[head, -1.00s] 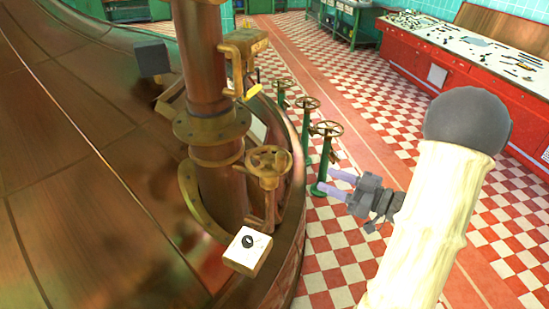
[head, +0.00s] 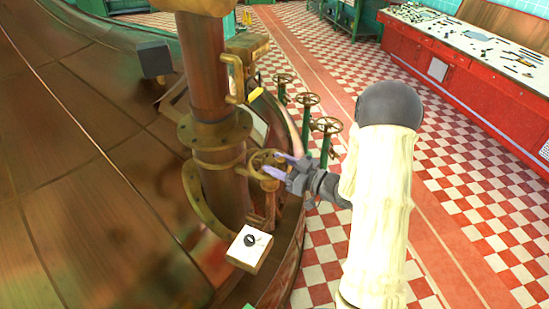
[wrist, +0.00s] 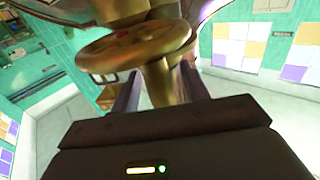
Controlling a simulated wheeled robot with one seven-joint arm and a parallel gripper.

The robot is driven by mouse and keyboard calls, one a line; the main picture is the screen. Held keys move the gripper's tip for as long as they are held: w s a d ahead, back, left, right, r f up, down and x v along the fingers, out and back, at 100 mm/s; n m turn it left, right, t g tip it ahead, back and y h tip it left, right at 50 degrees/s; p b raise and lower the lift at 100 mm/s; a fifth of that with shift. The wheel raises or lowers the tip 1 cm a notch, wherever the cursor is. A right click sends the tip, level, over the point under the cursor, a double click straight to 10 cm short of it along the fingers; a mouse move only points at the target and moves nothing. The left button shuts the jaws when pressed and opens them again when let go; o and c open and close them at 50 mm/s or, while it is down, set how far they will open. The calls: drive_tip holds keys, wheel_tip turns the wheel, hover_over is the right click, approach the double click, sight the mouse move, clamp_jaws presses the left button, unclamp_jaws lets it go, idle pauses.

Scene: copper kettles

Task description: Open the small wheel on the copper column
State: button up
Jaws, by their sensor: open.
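The small brass wheel (head: 262,160) sits on a short upright pipe at the right side of the copper column (head: 205,75). In the wrist view the wheel (wrist: 125,45) fills the upper middle, with its brass stem (wrist: 158,85) below it. My gripper (head: 272,164) is open at the right edge of the wheel. In the wrist view its two purple fingers (wrist: 160,88) stand on either side of the stem, below the rim. I cannot tell whether they touch the brass.
A white box with a black knob (head: 249,243) is in front of the wheel. Several green-post wheels (head: 307,100) stand on the checkered floor behind my gripper. The big copper kettle (head: 80,170) fills the left. A red console (head: 440,70) is at the back right.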

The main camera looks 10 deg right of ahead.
drive_tip(key=shift+w+a, duration=0.4)
drive_tip(key=shift+a, duration=0.1)
clamp_jaws()
